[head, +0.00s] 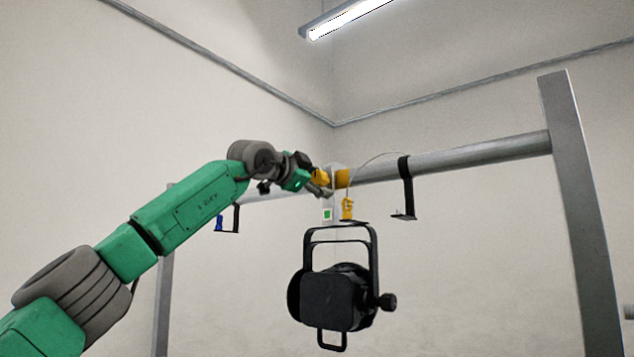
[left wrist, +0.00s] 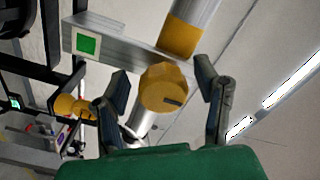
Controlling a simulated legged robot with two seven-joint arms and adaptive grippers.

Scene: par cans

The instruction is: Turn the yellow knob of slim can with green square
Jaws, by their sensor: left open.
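The slim black can (head: 340,295) hangs from its yoke below the grey pipe in the head view. The green square (head: 327,214) shows just above it; in the left wrist view the green square (left wrist: 87,45) is on a silver bar (left wrist: 115,42). The yellow knob (head: 320,177) is partly hidden by my gripper; it shows large and faceted, with a dark slot, in the left wrist view (left wrist: 163,88). My left gripper (left wrist: 162,75) is open, one finger on each side of the knob. I cannot tell whether the fingers touch it. My right gripper is in neither view.
The grey pipe (head: 465,157) runs to an upright post (head: 580,220) at right. A black strap bracket (head: 405,185) and a yellow clip (head: 347,208) are nearby. A blue clip (head: 219,223) is at left. Another yellow piece (left wrist: 70,105) shows at the left wrist view's left.

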